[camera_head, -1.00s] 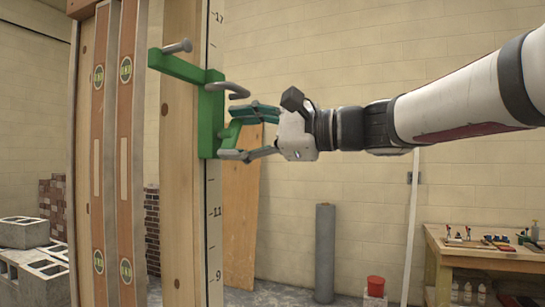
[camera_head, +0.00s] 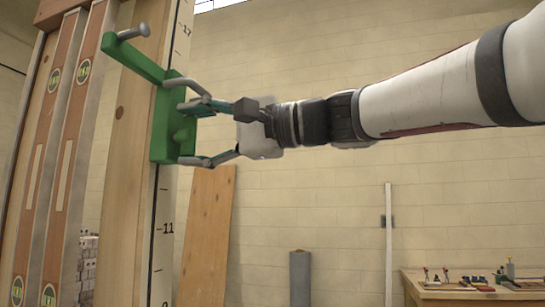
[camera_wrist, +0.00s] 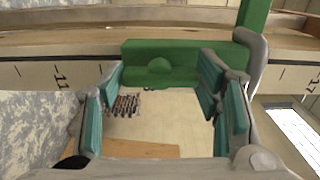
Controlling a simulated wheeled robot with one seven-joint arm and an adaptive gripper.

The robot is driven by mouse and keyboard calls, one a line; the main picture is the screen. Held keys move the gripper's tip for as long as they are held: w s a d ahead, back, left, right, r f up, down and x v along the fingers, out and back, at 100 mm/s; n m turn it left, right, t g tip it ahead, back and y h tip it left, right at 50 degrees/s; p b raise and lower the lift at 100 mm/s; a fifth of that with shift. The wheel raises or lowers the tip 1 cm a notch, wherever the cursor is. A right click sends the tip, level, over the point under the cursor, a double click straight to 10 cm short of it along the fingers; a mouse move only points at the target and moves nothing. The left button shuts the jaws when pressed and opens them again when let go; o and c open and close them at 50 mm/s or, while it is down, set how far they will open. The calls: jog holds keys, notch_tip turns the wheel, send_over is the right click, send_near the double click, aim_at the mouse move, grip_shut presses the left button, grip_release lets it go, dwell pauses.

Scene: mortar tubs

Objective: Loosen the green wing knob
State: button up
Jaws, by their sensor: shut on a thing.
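A green clamp (camera_head: 162,108) is mounted on an upright wooden post, with an arm sticking out to the upper left. Its green wing knob (camera_head: 184,134) stands out from the lower right side and also shows as a rounded green boss in the wrist view (camera_wrist: 160,66). My gripper (camera_head: 200,133) has come in from the right, one finger above the knob and one below. It is shut on the knob, though the contact spots are hard to make out. A grey hooked bar (camera_head: 187,84) on the clamp lies close to the upper finger.
Two spirit levels (camera_head: 62,150) lean on the post left of the clamp. A numbered scale (camera_head: 165,230) runs down the post. A wooden board (camera_head: 208,235), a grey roll (camera_head: 300,278) and a workbench with tools (camera_head: 470,282) stand behind. The air below my arm looks clear.

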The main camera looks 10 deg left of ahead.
dwell(0.3)
jog(key=o, duration=1.2)
jog(key=shift+c, duration=0.2)
jog(key=s+d, duration=0.1)
jog(key=d, duration=1.1)
jog(key=s+d+f+t+h+p, duration=0.1)
jog(key=s+d+f+h, duration=0.2)
jog(key=f, duration=0.4)
jog(key=s+d+f+m+t+h+p, duration=0.1)
jog(key=s+d+f+h+p, duration=0.1)
jog(key=d+f+h, duration=0.45)
jog(key=s+d+f+t+h+p, duration=0.1)
jog(key=s+d+f, duration=0.15)
jog(key=f, duration=0.65)
jog(key=s+d+f+n+h+p, duration=0.1)
jog(key=s+d+f+h+p, duration=0.1)
jog(key=s+d+f+h, duration=0.5)
jog(key=s+d+f, duration=0.4)
jog(key=d+f, duration=0.4)
jog(key=d, duration=0.2)
jog(key=shift+n+p, duration=0.4)
